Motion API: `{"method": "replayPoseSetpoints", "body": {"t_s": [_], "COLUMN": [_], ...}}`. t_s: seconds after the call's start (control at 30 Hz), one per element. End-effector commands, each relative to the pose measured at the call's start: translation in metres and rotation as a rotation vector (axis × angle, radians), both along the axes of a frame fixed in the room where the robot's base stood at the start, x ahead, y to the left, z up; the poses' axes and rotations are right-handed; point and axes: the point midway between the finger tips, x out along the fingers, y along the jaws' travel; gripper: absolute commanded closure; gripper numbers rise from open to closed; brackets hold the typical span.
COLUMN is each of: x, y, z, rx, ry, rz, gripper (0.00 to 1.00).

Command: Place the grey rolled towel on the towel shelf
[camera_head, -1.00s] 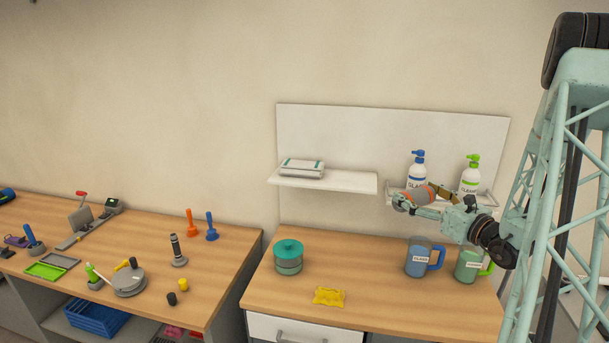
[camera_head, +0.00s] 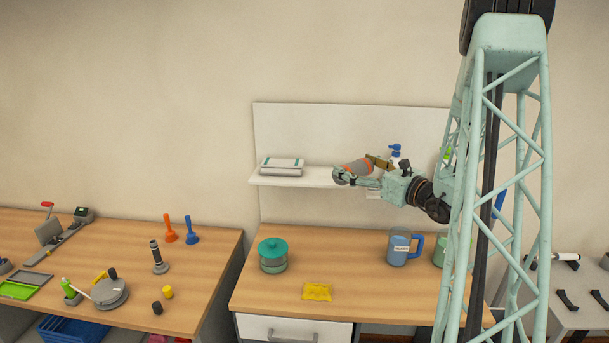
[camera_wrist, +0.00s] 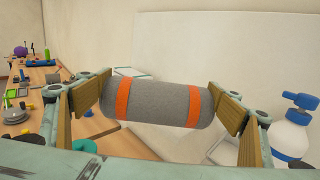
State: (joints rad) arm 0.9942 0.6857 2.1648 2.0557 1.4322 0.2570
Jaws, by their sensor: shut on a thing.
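The grey rolled towel (camera_wrist: 160,102) with two orange bands lies across my gripper (camera_wrist: 160,108) in the wrist view, its ends between the two wooden-faced fingers. A folded white-and-grey stack with green trim (camera_head: 281,167) lies on the left part of the shelf. I cannot tell whether the towel is over the shelf or in front of it.
A white back panel (camera_head: 330,125) rises behind the shelf. A blue-topped bottle (camera_wrist: 290,130) stands close right of my gripper. Below, the wooden counter holds a teal-lidded jar (camera_head: 272,255), a yellow sponge (camera_head: 317,292) and a blue mug (camera_head: 403,247).

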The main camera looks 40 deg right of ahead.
Motion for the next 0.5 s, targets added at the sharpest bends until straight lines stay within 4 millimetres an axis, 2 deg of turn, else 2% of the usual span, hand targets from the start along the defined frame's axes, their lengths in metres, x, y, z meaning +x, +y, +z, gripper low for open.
{"method": "replayPoseSetpoints", "body": {"t_s": [0.27, 0.5], "x": [0.012, 0.045], "y": [-0.002, -0.008], "z": [-0.001, -0.004], "rx": [-0.001, -0.001], "ry": [-0.001, 0.000], "rz": [0.001, 0.002], "gripper": [0.27, 0.27]}}
